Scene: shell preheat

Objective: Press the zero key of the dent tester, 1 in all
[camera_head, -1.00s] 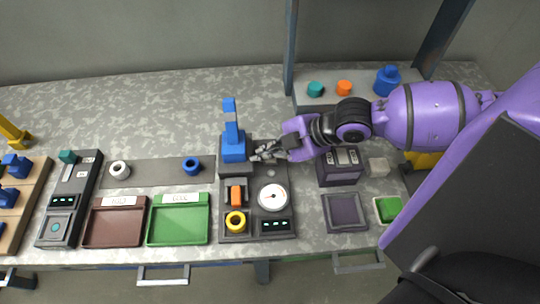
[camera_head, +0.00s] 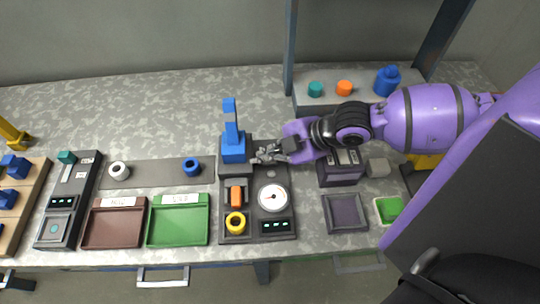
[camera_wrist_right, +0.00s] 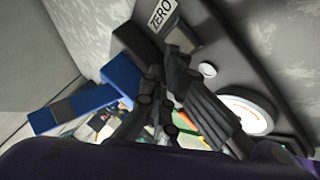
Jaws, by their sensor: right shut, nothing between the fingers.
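The dent tester (camera_head: 228,209) is a dark panel with a blue upright press (camera_head: 233,147), a white dial (camera_head: 273,198), an orange block, a yellow ring and a lit green display. In the right wrist view a white ZERO label (camera_wrist_right: 162,14) lies on the panel, with a grey key (camera_wrist_right: 188,38) beside it, partly behind my fingers. A small pale round knob (camera_wrist_right: 208,70) sits nearer the dial. My right gripper (camera_head: 258,157) is shut and empty, just right of the press at the panel's back; whether it touches the key I cannot tell. My left gripper is out of view.
A brown tray (camera_head: 86,238) and a green tray (camera_head: 150,239) stand left of the tester. A dark box (camera_head: 340,174) and a dark square pad (camera_head: 345,212) are on its right. A back shelf (camera_head: 312,102) holds teal, orange and blue pieces.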

